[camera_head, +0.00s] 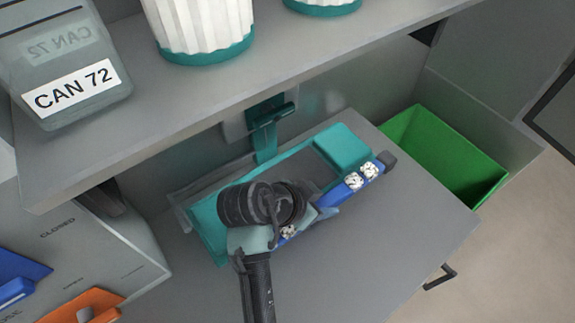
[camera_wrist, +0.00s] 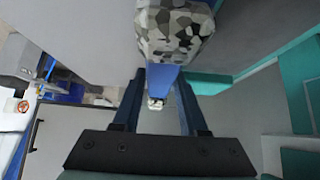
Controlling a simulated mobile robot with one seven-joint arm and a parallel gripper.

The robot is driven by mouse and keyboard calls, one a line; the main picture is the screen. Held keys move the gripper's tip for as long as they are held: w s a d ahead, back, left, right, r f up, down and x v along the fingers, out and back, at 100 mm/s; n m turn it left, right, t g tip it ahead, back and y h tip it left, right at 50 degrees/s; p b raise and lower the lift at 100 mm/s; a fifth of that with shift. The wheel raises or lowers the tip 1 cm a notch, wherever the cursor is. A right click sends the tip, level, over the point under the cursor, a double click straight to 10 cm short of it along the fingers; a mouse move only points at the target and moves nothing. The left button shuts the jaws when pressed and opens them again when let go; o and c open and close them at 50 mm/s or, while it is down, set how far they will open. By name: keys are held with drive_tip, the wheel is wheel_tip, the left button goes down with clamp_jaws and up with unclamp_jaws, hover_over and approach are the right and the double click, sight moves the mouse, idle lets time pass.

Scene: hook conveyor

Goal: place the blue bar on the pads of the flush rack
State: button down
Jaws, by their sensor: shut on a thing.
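The blue bar (camera_head: 340,194) has black-and-white speckled lumps along it and a dark end at its upper right. My gripper (camera_head: 318,212) is shut on it near the middle, and my arm covers part of its lower left. In the wrist view the blue bar (camera_wrist: 163,82) lies between the two fingers of my gripper (camera_wrist: 163,95), with a large speckled lump beyond. In the head view the bar is over or beside the front edge of a teal tray (camera_head: 209,232); I cannot tell whether they touch. No pads can be clearly made out.
A teal hook bracket (camera_head: 266,125) is on the wall behind the tray. A shelf (camera_head: 230,95) overhangs, with a CAN 72 container (camera_head: 65,75) and white ribbed pots (camera_head: 200,30). A green bin (camera_head: 450,155) is at right. The grey counter's (camera_head: 400,245) front right is clear.

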drive_tip(key=w+a, duration=0.1)
drive_tip(key=w, duration=0.1)
drive_tip(key=w+a, duration=0.4)
drive_tip(key=w, duration=0.1)
drive_tip(key=shift+a, duration=0.1)
drive_tip(key=w+a, duration=0.2)
drive_tip(key=shift+w, duration=0.3)
drive_tip(key=shift+s+d+f, duration=0.15)
drive_tip(key=shift+f, duration=0.6)
drive_tip(key=shift+c, duration=2.2)
unclamp_jaws()
drive_tip(key=shift+f, duration=0.1)
drive_tip(key=v, duration=1.2)
drive_tip(key=shift+s+p, duration=0.1)
drive_tip(key=shift+p, duration=0.2)
